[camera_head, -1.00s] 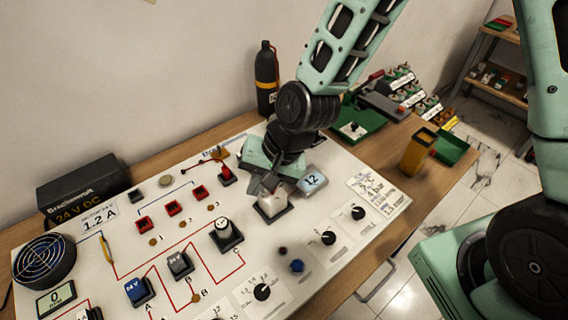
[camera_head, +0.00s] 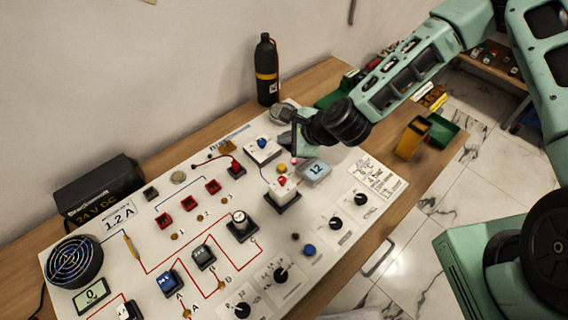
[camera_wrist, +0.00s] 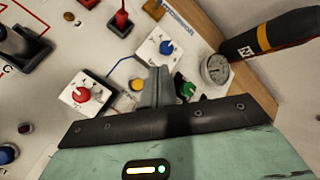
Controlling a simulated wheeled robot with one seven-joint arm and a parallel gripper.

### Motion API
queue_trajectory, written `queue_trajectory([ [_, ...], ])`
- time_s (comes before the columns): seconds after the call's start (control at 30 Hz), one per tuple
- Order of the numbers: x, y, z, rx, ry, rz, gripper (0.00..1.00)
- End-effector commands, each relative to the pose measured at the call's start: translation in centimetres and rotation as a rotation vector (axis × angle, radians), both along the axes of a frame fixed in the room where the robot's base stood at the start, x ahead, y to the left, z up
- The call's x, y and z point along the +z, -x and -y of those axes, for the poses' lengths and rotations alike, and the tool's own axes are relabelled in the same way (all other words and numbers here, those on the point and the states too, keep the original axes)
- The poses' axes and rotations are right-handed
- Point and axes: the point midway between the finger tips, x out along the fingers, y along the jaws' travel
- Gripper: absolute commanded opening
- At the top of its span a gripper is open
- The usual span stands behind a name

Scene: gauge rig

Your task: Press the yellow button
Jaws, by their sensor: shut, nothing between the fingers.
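The yellow button (camera_head: 281,168) is a small round cap on the white panel (camera_head: 330,190), between a box with a red knob and a box with a blue knob. In the wrist view the yellow button (camera_wrist: 137,85) shows just left of my fingers. My gripper (camera_wrist: 159,70) is shut and empty, and its fingers cover part of the panel between the yellow button and a green knob (camera_wrist: 184,86). In the head view my gripper (camera_head: 295,150) is low over the panel, just above and right of the yellow button. Contact with the panel cannot be told.
The box with the red knob (camera_head: 282,190) and the box with the blue knob (camera_head: 263,150) stand close by. A light-blue block marked 12 (camera_head: 315,171) is right of the button. A round gauge (camera_wrist: 215,68) and a dark bottle (camera_head: 267,70) are behind.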

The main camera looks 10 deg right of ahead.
Motion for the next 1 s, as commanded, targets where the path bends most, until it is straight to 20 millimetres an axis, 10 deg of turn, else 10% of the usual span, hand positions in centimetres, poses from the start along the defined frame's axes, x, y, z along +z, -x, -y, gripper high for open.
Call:
queue_trajectory([
  [0.47,-1.3,0.0,0.0,0.004,0.002,0.000,0.00],
  [1.0,-8.2,0.0,0.0,0.004,0.002,0.000,0.00],
])
